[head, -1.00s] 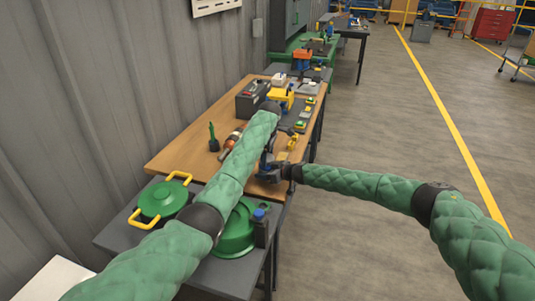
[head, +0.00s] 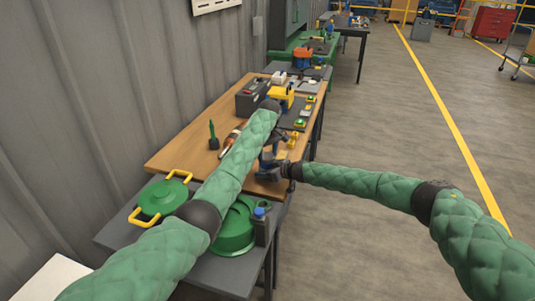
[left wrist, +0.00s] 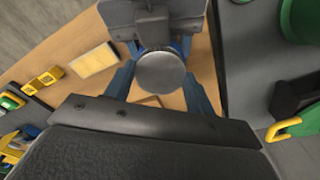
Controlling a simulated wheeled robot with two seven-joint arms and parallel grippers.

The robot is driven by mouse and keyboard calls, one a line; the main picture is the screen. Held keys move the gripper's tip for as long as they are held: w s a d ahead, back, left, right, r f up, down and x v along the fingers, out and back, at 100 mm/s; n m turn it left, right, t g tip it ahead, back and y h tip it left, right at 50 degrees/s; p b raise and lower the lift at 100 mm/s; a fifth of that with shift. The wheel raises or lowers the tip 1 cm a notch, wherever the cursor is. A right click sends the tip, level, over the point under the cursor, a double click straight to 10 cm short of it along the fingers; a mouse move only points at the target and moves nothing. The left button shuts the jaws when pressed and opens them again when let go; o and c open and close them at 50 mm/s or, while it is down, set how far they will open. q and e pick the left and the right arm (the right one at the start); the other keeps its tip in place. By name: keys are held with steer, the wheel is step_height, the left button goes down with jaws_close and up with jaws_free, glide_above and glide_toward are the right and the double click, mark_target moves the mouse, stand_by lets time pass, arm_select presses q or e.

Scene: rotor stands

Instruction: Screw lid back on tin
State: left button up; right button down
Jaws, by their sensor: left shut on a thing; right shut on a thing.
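A round grey lid (left wrist: 162,73) shows from above in the middle of the left wrist view. The blue fingers of my left gripper (left wrist: 160,85) are on both sides of it, shut on it. The tin is mostly hidden under the lid, so I cannot tell how the lid sits on it. My right gripper (left wrist: 158,42) reaches in from the top of that view and is shut on the tin. In the head view my right gripper (head: 270,172) is low over the near right edge of the wooden top, and my left forearm hides much of the left gripper.
The wooden workbench (head: 178,158) carries a dark box (head: 252,97), a yellow item (head: 281,98) and a green tool in a holder (head: 212,135).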

arm_select(q)
steer(key=shift+m, duration=1.3)
steer(key=o, duration=1.1)
steer(key=shift+d+r, duration=0.1)
steer(key=shift+r, duration=2.15)
steer(key=shift+c, duration=0.6)
